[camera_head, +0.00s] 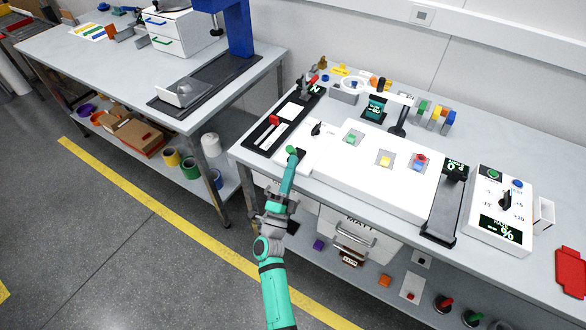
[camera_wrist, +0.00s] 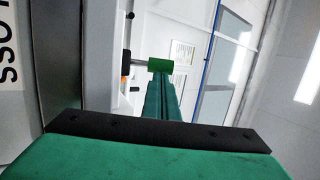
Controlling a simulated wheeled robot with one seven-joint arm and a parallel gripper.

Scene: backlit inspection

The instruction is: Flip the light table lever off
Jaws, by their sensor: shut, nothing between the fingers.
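The light table (camera_head: 340,172) is a long white box on the right-hand bench in the head view, with its top glowing white. A bright green lever handle (camera_head: 291,150) shows at its front left. In the wrist view the green handle (camera_wrist: 160,65) sits on a thin grey rod that comes in from the left. My gripper (camera_head: 291,160) is shut and empty, with its fingertips right at the green handle. The fingertips in the wrist view (camera_wrist: 160,80) overlap the handle's lower edge; I cannot tell whether they touch. My arm hides the lever's base in the head view.
A black panel with a red-handled lever (camera_head: 274,121) lies left of the light table. Small blocks (camera_head: 385,160) sit on its top. A control box with a dial (camera_head: 503,205) stands to the right. Drawers (camera_head: 350,240) are below the bench. The floor in front is clear.

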